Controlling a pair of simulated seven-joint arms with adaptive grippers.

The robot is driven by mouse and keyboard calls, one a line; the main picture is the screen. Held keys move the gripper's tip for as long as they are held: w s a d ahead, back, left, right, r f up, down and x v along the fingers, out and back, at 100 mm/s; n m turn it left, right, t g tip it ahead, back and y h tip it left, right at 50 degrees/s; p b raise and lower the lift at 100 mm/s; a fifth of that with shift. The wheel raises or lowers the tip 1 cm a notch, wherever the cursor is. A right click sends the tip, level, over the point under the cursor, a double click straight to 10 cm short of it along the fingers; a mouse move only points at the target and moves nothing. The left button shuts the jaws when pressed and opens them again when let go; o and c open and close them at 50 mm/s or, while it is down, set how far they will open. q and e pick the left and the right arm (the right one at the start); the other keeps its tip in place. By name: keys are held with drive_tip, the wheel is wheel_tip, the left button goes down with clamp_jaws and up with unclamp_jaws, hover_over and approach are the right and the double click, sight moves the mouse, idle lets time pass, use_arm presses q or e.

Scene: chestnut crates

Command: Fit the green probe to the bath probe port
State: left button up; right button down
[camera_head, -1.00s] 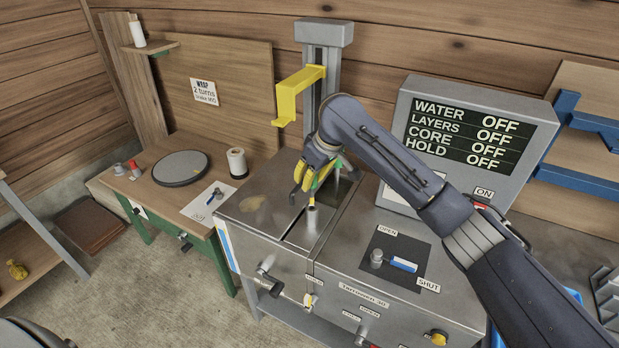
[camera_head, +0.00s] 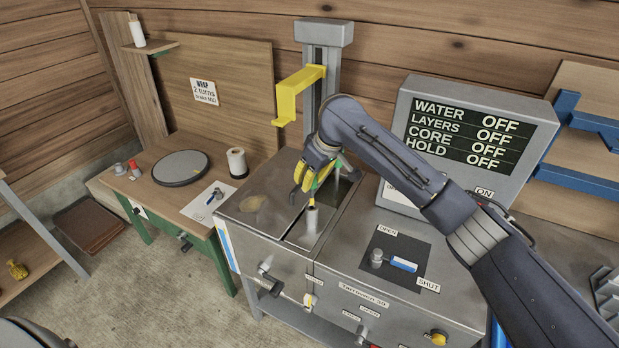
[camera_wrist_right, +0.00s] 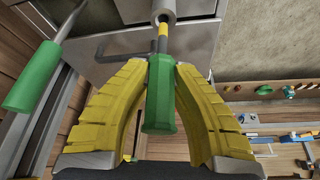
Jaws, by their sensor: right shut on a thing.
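The green probe (camera_wrist_right: 160,95) is in my right gripper (camera_head: 309,184), its green handle between the yellow fingers in the right wrist view. Its thin shaft, with a yellow band, runs to a pale grey cylinder (camera_head: 311,222) standing over the slot in the steel bath top (camera_head: 262,200). The shaft's end meets or enters the cylinder; I cannot tell how deep. I cannot tell whether the cylinder is the probe port or what supports it. Another green handle (camera_wrist_right: 32,82) with a metal shaft shows at left in the right wrist view. My left gripper is not in view.
A yellow bracket (camera_head: 300,88) on a grey column stands behind the bath. A control box (camera_head: 470,140) reads OFF on all lines. A lever (camera_head: 400,263) lies between OPEN and SHUT labels. A bench (camera_head: 172,200) with a round plate (camera_head: 181,167) stands at left.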

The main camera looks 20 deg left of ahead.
sight(309, 206)
drive_tip(key=shift+f, duration=3.9)
drive_tip(key=c, duration=1.1)
unclamp_jaws()
drive_tip(key=shift+v, duration=6)
